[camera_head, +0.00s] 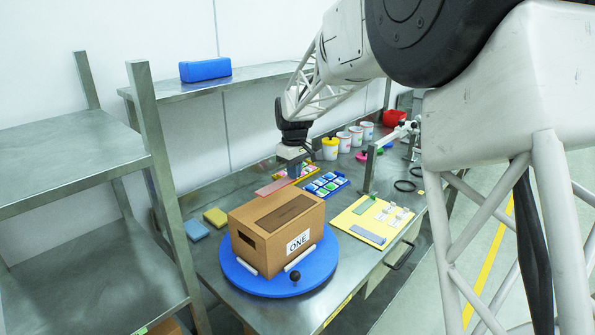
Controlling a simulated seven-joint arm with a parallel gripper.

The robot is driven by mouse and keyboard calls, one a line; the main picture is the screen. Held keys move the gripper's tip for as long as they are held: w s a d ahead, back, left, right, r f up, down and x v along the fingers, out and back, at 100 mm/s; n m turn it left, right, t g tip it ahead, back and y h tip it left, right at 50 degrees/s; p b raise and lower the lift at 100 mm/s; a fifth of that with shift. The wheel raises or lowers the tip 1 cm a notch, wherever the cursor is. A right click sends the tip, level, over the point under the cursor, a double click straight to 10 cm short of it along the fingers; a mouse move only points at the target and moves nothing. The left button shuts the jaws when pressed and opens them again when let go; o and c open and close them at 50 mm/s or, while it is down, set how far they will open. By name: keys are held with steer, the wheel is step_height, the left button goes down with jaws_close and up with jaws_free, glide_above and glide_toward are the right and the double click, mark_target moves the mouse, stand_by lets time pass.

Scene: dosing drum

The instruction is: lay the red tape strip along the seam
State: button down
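A brown cardboard box (262,247) with a label reading "ONE" sits on a round blue turntable (318,270). A dark brown band (285,211) runs along the middle of its top; I cannot make out the seam itself. The red tape strip (272,187), pale red and flat, is above the far edge of the box top, apart from the dark band. My gripper (294,171) points down behind the box, at the strip's right end. It appears shut on the strip there; the fingertips are small and hard to see.
A yellow board (372,218) with grey and green strips lies right of the box. A blue tray (326,186) of coloured pieces and several cups (344,142) stand behind. Two sponges (215,217) lie left. A metal post (370,170) rises at the right. A metal shelf (70,165) stands left.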

mark_target(295, 198)
steer(key=shift+f, duration=0.25)
steer(key=shift+f, duration=2.85)
steer(key=shift+f, duration=0.35)
stand_by(0.5)
steer(key=c, duration=1.8)
jaws_free()
steer(key=o, duration=1)
steer(key=shift+c, duration=0.2)
steer(key=shift+r, duration=0.3)
steer(key=shift+r, duration=2.7)
